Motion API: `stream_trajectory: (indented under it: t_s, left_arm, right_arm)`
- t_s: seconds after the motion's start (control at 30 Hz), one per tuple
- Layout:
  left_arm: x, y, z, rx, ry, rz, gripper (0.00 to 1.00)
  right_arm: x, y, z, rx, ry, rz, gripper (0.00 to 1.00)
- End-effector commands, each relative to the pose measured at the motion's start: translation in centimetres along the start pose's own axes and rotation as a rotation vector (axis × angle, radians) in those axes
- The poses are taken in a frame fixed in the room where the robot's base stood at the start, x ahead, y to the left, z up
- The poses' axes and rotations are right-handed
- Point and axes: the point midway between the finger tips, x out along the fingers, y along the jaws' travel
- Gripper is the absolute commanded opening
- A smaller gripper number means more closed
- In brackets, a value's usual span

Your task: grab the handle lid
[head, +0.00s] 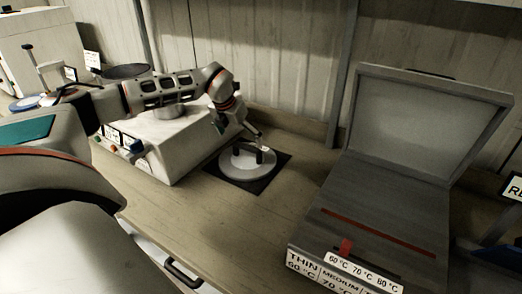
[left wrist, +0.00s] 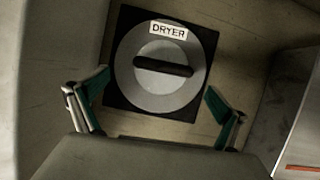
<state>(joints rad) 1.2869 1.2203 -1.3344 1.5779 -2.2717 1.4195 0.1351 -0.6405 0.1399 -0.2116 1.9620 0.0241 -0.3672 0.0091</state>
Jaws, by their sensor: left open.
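The handle lid (head: 240,164) is a round silver-grey disc with a dark bar handle. It lies on a black square mat (head: 270,183) on the bench, and its label reads DRYER. In the left wrist view the lid (left wrist: 160,92) is flat, with its handle (left wrist: 163,66) running roughly left to right. My left gripper (head: 254,140) is just above the lid in the head view. In the left wrist view its open fingers (left wrist: 157,105) stand wide apart, one on each side of the lid's near half, with nothing between them held. My right gripper is not in view.
A white box device (head: 165,148) with a silver pan on top stands left of the lid, under my left arm. A grey case (head: 385,205) with its cover raised stands to the right, with temperature labels. Bare wooden bench (head: 290,160) lies between them.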

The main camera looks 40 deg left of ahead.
Motion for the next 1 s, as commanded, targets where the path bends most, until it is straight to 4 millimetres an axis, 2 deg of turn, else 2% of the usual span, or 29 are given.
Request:
stream_trajectory:
  t_s: [0.37,0.7,1.0]
  left_arm:
    - [3.0,-0.2,0.0,0.001,0.001,0.0,1.0]
    - [7.3,-0.7,-0.1,0.0,0.001,0.0,1.0]
    - [7.8,-0.6,-0.1,0.0,0.0,0.0,1.0]
  right_arm:
    - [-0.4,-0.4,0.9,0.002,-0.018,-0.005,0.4]
    - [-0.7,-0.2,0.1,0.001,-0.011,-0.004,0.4]
    - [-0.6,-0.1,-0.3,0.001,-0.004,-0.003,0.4]
